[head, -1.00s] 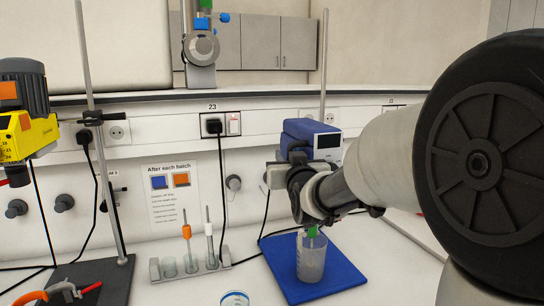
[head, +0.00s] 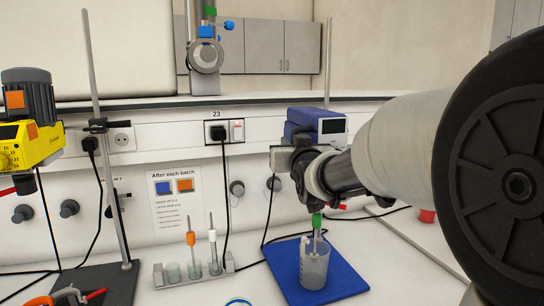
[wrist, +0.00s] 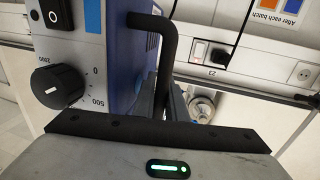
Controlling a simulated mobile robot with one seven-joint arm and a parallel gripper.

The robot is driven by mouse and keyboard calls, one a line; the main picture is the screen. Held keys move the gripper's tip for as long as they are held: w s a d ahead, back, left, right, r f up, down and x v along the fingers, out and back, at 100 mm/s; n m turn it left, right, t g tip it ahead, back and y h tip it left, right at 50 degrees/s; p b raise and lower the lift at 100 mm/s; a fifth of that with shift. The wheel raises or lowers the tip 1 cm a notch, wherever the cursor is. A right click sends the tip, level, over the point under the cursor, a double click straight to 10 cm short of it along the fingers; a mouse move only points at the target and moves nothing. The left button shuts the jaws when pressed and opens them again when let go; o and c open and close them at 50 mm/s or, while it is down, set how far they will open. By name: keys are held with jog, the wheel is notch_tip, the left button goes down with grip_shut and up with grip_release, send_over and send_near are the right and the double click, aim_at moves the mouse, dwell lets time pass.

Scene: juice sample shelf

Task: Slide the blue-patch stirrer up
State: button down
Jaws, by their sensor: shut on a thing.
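The blue-patch stirrer (head: 316,125) is a blue box with a dark display, mounted by an upright rod (head: 328,65). In the wrist view its face shows a light blue patch (wrist: 92,16), a black knob (wrist: 58,86) and a black bent handle (wrist: 166,45). My gripper (wrist: 172,105) is shut on this handle; the fingertips are partly hidden. A green chuck (head: 317,219) hangs below, above a beaker (head: 313,268). A thin shaft runs from it down into the beaker.
The beaker stands on a blue base plate (head: 345,279). A rack (head: 222,268) with glasses and two rods stands to the left. A yellow stirrer (head: 35,140) with an orange patch is on another stand at far left. A shelf edge (head: 150,103) runs behind.

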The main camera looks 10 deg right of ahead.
notch_tip(320, 180, up, 12)
jog(key=p, duration=0.3)
jog(key=shift+r, duration=0.15)
jog(key=c, duration=2.2)
grip_release()
jog(key=shift+o, duration=0.6)
jog(key=shift+f, duration=0.2)
jog(key=s+b, duration=0.1)
jog(key=s, duration=1.6)
jog(key=shift+s+b, duration=0.2)
jog(key=shift+b, duration=0.2)
